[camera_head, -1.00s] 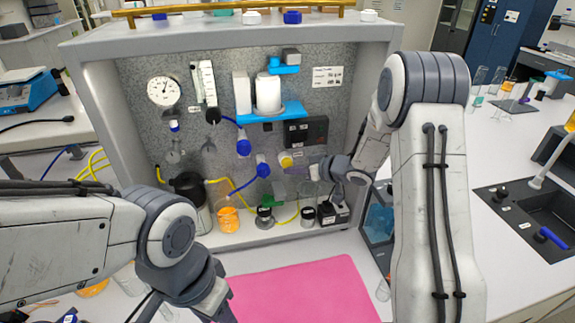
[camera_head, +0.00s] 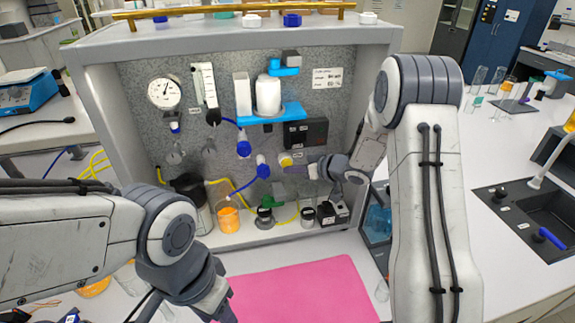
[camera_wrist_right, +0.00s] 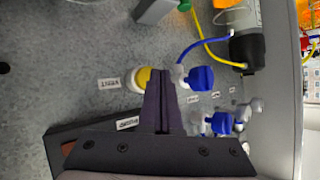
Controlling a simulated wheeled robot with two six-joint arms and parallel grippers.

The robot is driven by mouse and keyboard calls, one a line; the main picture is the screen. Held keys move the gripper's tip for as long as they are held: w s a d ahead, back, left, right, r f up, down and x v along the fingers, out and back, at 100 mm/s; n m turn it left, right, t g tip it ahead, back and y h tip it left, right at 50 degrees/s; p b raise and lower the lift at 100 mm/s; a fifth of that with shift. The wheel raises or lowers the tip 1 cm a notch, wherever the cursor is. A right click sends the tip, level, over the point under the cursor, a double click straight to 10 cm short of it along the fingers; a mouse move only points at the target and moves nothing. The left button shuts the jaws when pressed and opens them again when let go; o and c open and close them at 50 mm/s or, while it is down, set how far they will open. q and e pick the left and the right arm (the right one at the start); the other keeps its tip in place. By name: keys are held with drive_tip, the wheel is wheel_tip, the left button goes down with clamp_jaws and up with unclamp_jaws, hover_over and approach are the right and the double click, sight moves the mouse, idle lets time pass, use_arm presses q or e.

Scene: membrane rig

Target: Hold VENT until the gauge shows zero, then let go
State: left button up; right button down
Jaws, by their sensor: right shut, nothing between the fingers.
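The VENT button, a yellow cap in a white collar (camera_wrist_right: 141,79), is on the grey panel beside its VENT label (camera_wrist_right: 108,84). It also shows in the head view (camera_head: 285,160). My right gripper (camera_wrist_right: 161,72) is shut and empty. Its fingertips overlap the yellow cap's edge in the wrist view; I cannot tell whether they press it. The round white gauge (camera_head: 164,92) is at the panel's upper left; its needle is too small to read. My left gripper (camera_head: 222,308) is at the bottom of the head view, partly cut off, its jaws unclear.
Blue valves (camera_head: 263,170) with tubing are just left of the button. A blue shelf (camera_head: 290,112) with a white canister is above. A beaker of orange liquid (camera_head: 228,219) and small bottles stand on the rig's floor. A pink mat (camera_head: 300,290) lies clear in front.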

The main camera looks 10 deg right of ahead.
drive_tip(key=shift+w+p, duration=0.35)
drive_tip(key=shift+w, duration=0.25)
idle(2.1)
idle(1.5)
drive_tip(key=shift+s, duration=1)
drive_tip(key=shift+s, duration=0.1)
drive_tip(key=s, duration=0.4)
drive_tip(key=shift+s+b, duration=0.3)
drive_tip(key=shift+s, duration=0.1)
